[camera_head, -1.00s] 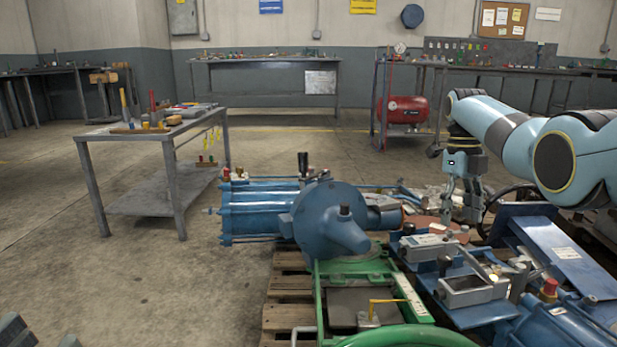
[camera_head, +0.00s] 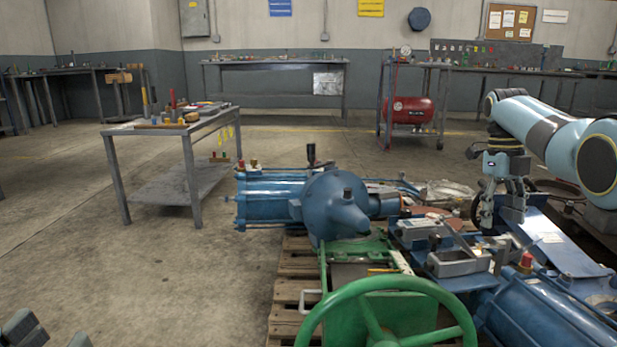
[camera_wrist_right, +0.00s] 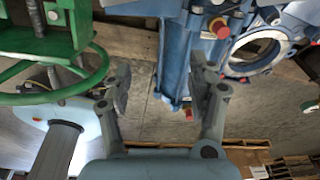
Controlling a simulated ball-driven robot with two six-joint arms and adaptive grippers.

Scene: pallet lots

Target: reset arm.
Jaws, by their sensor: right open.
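My right gripper (camera_head: 500,205) hangs over the machine parts on the right in the head view, fingers pointing down. In the right wrist view its two fingers (camera_wrist_right: 163,90) are apart with nothing between them; floor and part of a blue cylinder (camera_wrist_right: 174,60) show beyond. Grey parts of my left gripper (camera_head: 52,336) show at the bottom left corner of the head view, cut off by the frame. I cannot tell its opening or whether it holds anything.
A blue pump (camera_head: 335,205) and a green handwheel (camera_head: 388,288) stand at a wooden pallet (camera_head: 284,325). Blue machinery (camera_head: 545,320) fills the lower right. A tool table (camera_head: 150,131) stands left. A red compressor (camera_head: 407,109) is behind. Floor at left is clear.

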